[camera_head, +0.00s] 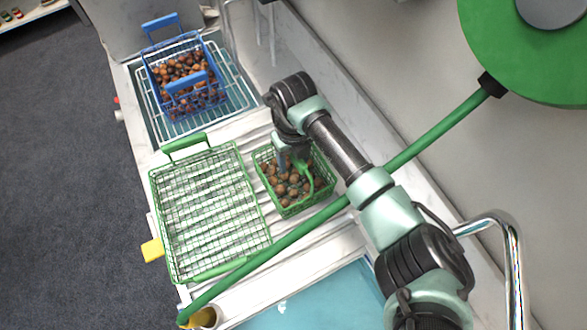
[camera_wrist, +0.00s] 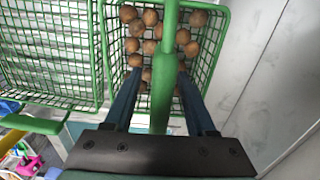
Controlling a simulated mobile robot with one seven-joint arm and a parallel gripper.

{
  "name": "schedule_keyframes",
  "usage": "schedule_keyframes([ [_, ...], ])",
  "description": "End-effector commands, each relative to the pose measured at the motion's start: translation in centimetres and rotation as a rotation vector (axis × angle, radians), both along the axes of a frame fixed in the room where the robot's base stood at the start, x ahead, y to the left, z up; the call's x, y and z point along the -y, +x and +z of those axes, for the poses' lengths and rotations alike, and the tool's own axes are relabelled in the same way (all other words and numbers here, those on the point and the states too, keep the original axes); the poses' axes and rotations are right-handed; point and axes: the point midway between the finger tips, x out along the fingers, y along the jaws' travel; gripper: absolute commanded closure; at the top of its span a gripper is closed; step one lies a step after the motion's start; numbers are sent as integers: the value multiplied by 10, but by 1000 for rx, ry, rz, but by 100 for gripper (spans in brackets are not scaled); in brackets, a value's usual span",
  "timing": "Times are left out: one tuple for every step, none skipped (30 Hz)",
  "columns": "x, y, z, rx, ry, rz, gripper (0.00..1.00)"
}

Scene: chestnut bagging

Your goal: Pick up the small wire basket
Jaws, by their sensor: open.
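The small green wire basket (camera_head: 269,190) stands on the ribbed white counter, right of a larger empty green basket. It holds several brown chestnuts (camera_head: 285,186). Its green handle (camera_head: 308,176) rises over the chestnuts. My gripper (camera_head: 291,158) is over the basket, reaching down from the arm on the right. In the wrist view the small basket (camera_wrist: 211,52) lies under my gripper (camera_wrist: 158,74). The two blue fingers are apart, with the green handle (camera_wrist: 166,55) running between them. Whether either finger touches the handle, I cannot tell.
The larger green basket (camera_head: 240,165) stands close on the left. A blue basket (camera_head: 150,72) of chestnuts sits on a wire rack behind. A green pole (camera_head: 432,132) crosses in front of the small basket. The wall is at right, with a chrome pipe (camera_head: 510,240) nearer.

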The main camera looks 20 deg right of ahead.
Motion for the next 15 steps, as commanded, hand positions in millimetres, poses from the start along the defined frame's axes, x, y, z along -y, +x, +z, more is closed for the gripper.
schedule_keyframes([
  [0,0,0,0,0,0,44],
  [0,0,0,0,0,0,44],
  [0,0,0,0,0,0,49],
  [0,0,0,0,0,0,55],
  [0,0,0,0,0,0,60],
  [0,0,0,0,0,-1,67],
  [0,0,0,0,0,-1,73],
  [0,0,0,0,0,-1,78],
  [0,0,1,0,0,-1,85],
  [0,0,1,0,0,-1,91],
  [0,0,1,0,0,-1,96],
  [0,0,1,0,0,-1,100],
  [0,0,1,0,0,-1,100],
  [0,0,1,0,0,-1,100],
  [0,0,1,0,0,-1,100],
])
